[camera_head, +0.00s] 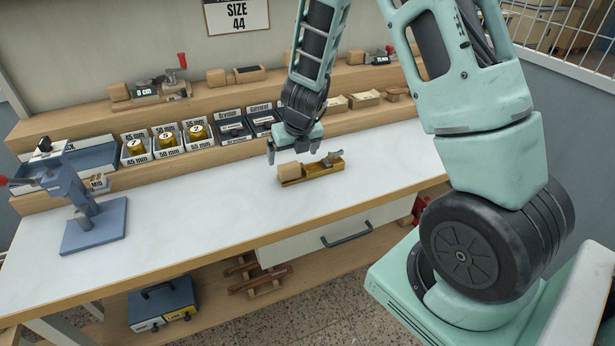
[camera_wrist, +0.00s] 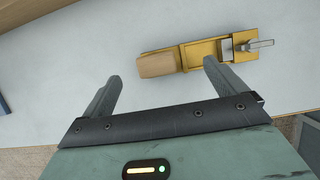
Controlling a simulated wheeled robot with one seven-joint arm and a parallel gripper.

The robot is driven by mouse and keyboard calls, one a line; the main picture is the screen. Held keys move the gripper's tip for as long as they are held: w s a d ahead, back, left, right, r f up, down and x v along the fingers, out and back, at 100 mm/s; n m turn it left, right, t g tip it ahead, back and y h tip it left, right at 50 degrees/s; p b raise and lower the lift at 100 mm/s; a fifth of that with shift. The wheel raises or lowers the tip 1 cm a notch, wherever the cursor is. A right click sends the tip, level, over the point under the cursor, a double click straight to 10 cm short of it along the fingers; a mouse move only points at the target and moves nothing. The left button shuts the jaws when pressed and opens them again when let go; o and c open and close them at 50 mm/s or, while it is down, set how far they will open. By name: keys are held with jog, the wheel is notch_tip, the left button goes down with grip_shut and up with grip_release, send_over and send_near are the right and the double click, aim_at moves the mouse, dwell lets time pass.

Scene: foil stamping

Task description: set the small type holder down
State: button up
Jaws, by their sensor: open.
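The small type holder (camera_head: 311,172) lies on the white bench top, a brass-coloured tray with a wooden handle at its left end and a metal clamp at its right. It also shows in the wrist view (camera_wrist: 196,55), lying flat on the white surface beyond my fingertips. My gripper (camera_head: 293,151) is open, just above and behind the holder in the head view. In the wrist view its two fingers (camera_wrist: 160,72) are spread apart with nothing between them. The holder appears free of both fingers, though the right fingertip overlaps its edge in this view.
A blue stamping press (camera_head: 90,225) stands at the bench's left. Labelled boxes with foil rolls (camera_head: 167,140) line the back shelf. A larger type holder (camera_head: 150,91) rests on the upper shelf. The white bench top (camera_head: 210,215) is clear between the press and the holder.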

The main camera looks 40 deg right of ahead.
aim_at(292, 164)
jog(key=shift+s+b+x, duration=0.15)
jog(key=shift+b+x, duration=0.05)
jog(key=shift+x, duration=1.4)
jog(key=shift+s+b+x, duration=0.15)
jog(key=shift+s+x, duration=0.05)
jog(key=shift+x, duration=1.35)
jog(key=c, duration=1.5)
